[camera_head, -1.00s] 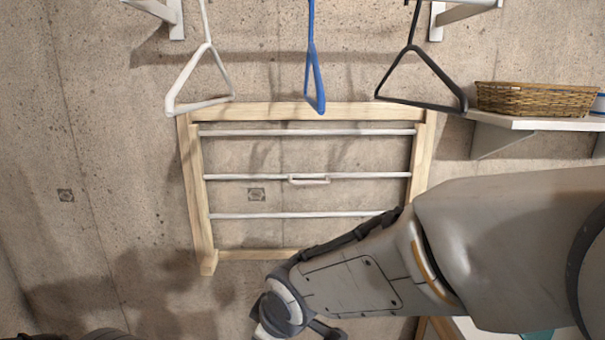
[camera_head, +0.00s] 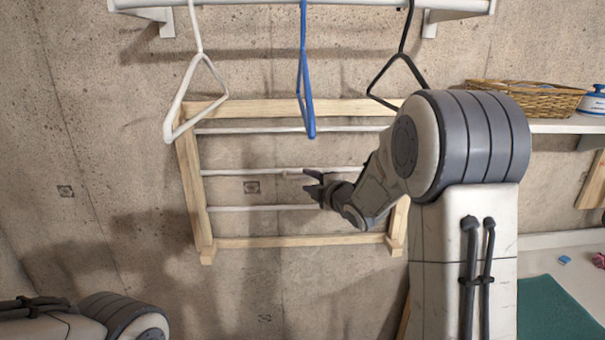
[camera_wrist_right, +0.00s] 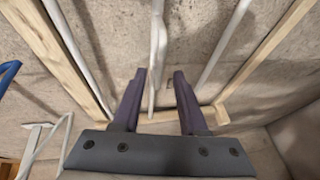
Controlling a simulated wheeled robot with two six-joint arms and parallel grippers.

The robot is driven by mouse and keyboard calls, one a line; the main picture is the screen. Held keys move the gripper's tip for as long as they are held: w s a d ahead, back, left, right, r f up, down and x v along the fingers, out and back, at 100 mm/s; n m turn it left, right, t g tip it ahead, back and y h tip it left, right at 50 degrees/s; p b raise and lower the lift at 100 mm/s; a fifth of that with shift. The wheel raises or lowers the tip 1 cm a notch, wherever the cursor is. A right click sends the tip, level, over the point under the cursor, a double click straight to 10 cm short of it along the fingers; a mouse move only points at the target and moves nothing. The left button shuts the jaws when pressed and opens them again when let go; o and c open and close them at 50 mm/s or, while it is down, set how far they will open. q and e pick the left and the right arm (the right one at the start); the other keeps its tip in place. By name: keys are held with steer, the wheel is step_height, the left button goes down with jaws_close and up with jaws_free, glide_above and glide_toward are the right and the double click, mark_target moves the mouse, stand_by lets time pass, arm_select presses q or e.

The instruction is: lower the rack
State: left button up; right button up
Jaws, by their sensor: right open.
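The rack is a wooden frame (camera_head: 190,150) with white rods, folded up against the concrete wall in the head view. A small white handle sits on its middle rod (camera_head: 240,172), now mostly hidden behind my right gripper. My right gripper (camera_head: 308,184) is at that handle, in front of the rack. In the right wrist view the open fingers (camera_wrist_right: 158,88) stand on either side of the white rod and handle (camera_wrist_right: 154,75); I cannot tell whether they touch it. My left arm shows at the lower left, but its gripper is out of view.
White, blue (camera_head: 304,90) and black hangers hang from a white rail (camera_head: 300,7) above, dangling before the rack's top. A shelf at the right holds a wicker basket (camera_head: 525,98). A green thing (camera_head: 550,310) lies at the lower right.

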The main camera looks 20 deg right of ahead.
mark_target(304, 178)
steer(key=shift+p+x, duration=0.55)
steer(key=shift+x, duration=1.55)
jaws_close()
